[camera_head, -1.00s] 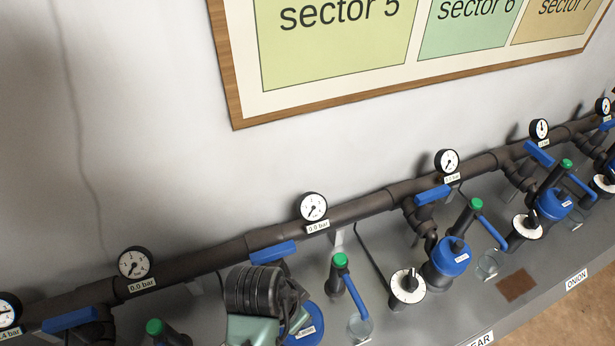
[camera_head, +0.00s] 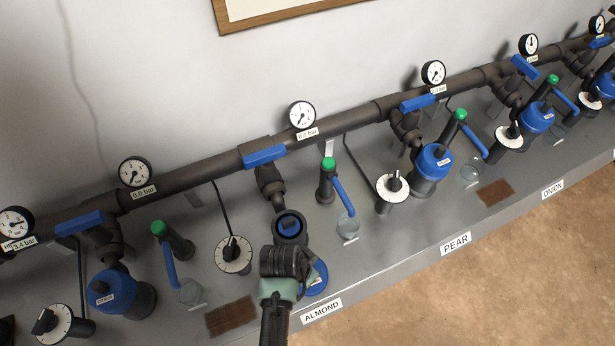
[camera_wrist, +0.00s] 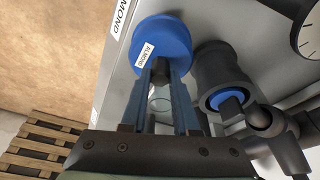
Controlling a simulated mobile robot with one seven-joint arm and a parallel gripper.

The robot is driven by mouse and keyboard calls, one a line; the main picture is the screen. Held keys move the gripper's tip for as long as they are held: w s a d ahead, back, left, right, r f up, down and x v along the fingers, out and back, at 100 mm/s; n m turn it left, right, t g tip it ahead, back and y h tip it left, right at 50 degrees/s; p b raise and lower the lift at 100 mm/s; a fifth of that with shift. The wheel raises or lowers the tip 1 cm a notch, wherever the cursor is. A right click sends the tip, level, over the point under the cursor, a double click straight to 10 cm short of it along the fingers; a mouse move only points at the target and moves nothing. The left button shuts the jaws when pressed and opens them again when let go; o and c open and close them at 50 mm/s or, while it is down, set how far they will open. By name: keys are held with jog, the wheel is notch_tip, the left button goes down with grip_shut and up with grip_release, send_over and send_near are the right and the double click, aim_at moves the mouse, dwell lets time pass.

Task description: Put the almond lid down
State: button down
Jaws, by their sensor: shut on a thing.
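The almond lid (camera_wrist: 165,38) is a blue disc with a black knob and a white ALMOND label. My gripper (camera_wrist: 161,70) is shut on its knob in the wrist view. In the head view the lid (camera_head: 317,280) shows partly behind my gripper, over the bench's front strip near the ALMOND sign (camera_head: 322,309). I cannot tell whether it touches the bench. The almond filter body (camera_head: 290,226) stands open just behind it, with blue inside; it also shows in the wrist view (camera_wrist: 222,78), beside the lid.
A white dial (camera_head: 233,256) and a brown mat (camera_head: 231,316) lie left of my gripper. A green-capped tap with a blue lever (camera_head: 344,196) and a clear cup (camera_head: 348,227) stand to the right. Bare grey bench (camera_head: 385,243) lies right of the lid, towards the PEAR sign.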

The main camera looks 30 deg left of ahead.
jog(key=shift+f, duration=1.65)
jog(key=shift+f, duration=0.2)
jog(key=c, duration=0.7)
grip_release()
jog(key=shift+o, duration=0.2)
jog(key=shift+r, duration=0.1)
